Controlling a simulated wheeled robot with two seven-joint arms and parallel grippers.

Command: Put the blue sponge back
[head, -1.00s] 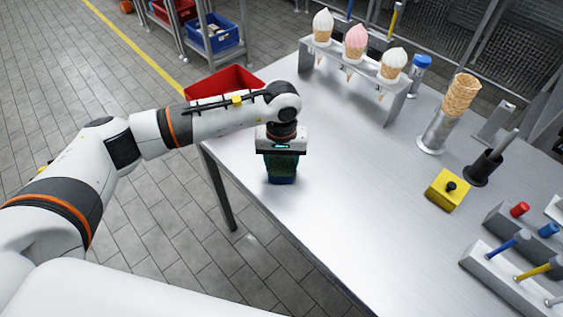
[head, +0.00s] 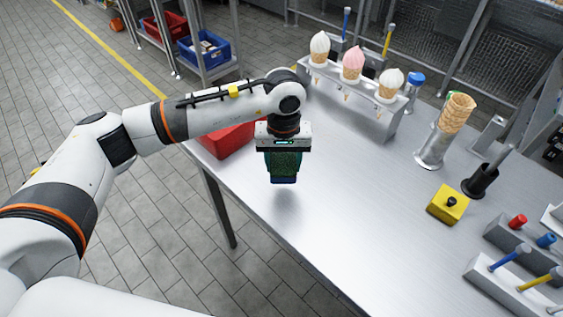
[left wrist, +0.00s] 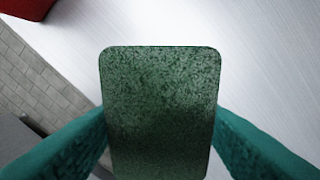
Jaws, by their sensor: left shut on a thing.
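The sponge (head: 284,165) is a block with a dark green, speckled face and some blue at its lower edge. My left gripper (head: 284,152) is shut on it and points down above the left part of the metal table. A soft shadow lies on the table below, so the sponge appears clear of the surface. In the left wrist view the sponge's green face (left wrist: 160,100) fills the middle, between two teal fingers. Its far side is hidden. My right gripper is not in view.
A red bin (head: 228,141) stands at the table's (head: 330,215) back left, partly behind my left arm. A rack (head: 350,95) with three ice cream cones stands at the back. A waffle cone in a metal holder (head: 433,150), a yellow box (head: 447,204) and tool blocks stand right. The middle is clear.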

